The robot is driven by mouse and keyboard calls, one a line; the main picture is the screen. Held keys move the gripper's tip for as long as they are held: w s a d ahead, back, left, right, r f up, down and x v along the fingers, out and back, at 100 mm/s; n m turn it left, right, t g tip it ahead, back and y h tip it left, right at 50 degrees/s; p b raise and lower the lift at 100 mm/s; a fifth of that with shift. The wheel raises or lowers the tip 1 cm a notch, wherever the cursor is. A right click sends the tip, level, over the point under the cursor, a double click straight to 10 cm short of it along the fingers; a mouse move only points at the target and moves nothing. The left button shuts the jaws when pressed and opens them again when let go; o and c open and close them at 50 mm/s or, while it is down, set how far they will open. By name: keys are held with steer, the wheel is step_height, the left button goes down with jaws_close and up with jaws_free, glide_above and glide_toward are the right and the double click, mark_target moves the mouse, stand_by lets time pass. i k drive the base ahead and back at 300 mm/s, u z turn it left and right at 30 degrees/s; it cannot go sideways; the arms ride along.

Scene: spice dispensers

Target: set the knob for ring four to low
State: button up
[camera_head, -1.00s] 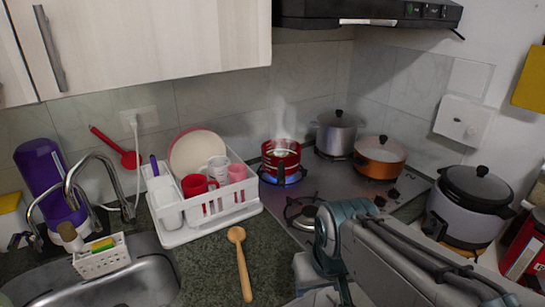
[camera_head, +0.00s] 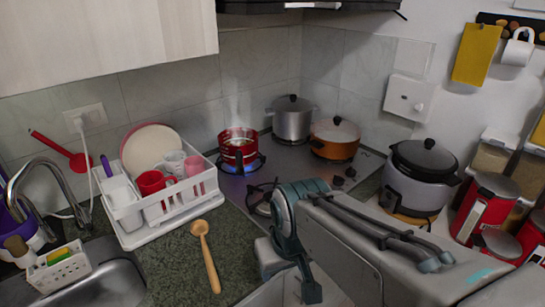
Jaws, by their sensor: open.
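The stove (camera_head: 292,165) is a dark cooktop in the corner, in the head view. Small dark knobs (camera_head: 338,180) sit on its right side, just beyond my raised arm. No label is readable, so I cannot tell which knob belongs to ring four or its setting. An empty burner (camera_head: 262,196) is at the near side, partly hidden by my arm. A blue flame burns under a steaming red pot (camera_head: 238,146). A silver pot (camera_head: 291,120) and an orange pot (camera_head: 334,138) stand behind.
A white dish rack (camera_head: 135,232) and wooden spoon (camera_head: 207,255) lie left of the stove. A rice cooker (camera_head: 420,178) stands right of it, near red canisters (camera_head: 490,205). A black hood hangs above. Some counter is clear around the spoon.

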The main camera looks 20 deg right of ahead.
mark_target(350, 172)
steer(key=u, duration=1.3)
steer(key=k, duration=1)
steer(key=z, duration=1.75)
steer(key=i, duration=0.5)
